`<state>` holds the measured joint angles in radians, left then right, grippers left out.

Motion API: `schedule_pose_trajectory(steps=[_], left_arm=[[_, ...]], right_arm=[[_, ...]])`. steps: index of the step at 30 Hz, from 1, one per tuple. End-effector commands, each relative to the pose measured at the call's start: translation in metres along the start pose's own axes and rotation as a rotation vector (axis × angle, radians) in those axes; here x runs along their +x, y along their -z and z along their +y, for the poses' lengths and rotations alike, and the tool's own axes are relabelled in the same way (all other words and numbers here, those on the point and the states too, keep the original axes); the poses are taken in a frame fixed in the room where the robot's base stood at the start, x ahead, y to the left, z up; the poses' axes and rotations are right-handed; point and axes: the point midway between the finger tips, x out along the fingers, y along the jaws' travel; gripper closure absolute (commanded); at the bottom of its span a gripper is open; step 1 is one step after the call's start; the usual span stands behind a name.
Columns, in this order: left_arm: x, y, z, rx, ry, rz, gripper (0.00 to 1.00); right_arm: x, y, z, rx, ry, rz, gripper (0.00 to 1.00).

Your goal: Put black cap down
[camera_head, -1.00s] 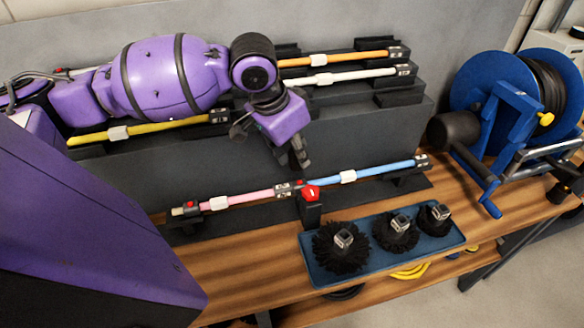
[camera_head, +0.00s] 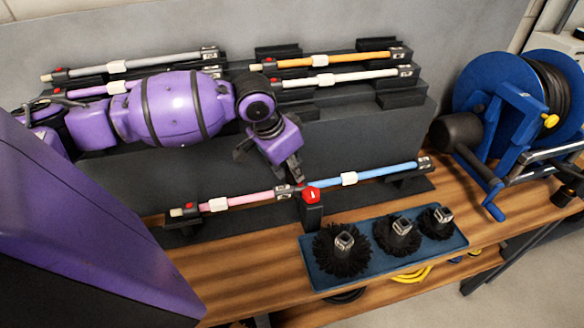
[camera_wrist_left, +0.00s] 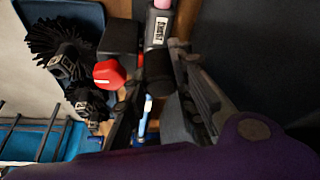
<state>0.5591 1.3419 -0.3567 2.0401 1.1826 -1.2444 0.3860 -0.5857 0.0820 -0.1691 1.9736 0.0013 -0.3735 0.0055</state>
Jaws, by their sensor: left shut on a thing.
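My left gripper (camera_head: 297,174) is just above the joint of the pink rod (camera_head: 250,198) and the blue rod (camera_head: 385,171) in the head view. In the left wrist view the gripper (camera_wrist_left: 160,92) is shut on the black cap (camera_wrist_left: 160,74), a short dark cylinder between its fingers. The cap appears close to the pink rod's labelled black end (camera_wrist_left: 159,28); I cannot tell whether they touch. In the head view I cannot make out the cap at the fingertips. My right gripper is not in view.
A red knob (camera_head: 311,194) on a black block stands beside the gripper. A blue tray (camera_head: 317,275) holds three black brushes. An orange rod (camera_head: 330,60) and a white rod (camera_head: 345,78) lie on the stepped rack behind. A blue hose reel (camera_head: 490,90) stands right. The wooden bench (camera_head: 235,265) is bare at front.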

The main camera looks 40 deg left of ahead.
Motion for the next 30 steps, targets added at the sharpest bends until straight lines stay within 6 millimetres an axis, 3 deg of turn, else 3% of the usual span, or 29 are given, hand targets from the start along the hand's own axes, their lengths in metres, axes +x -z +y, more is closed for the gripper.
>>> schedule_pose_trajectory(steps=[13, 14, 18, 30], left_arm=[[0.0103, -0.0039, -0.0001, 0.0, 0.0, 0.0, 1.0], [0.0103, -0.004, -0.0001, 0.0, 0.0, -0.001, 0.74], [0.0103, -0.004, 0.0, 0.0, 0.0, -0.001, 0.57], [0.0038, -0.0013, -0.0002, 0.001, 0.001, 0.0, 0.57]], right_arm=[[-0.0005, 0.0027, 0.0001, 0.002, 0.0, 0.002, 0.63], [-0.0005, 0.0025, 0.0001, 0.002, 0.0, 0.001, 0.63], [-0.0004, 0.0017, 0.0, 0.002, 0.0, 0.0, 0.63], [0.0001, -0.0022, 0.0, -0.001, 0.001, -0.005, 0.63]])
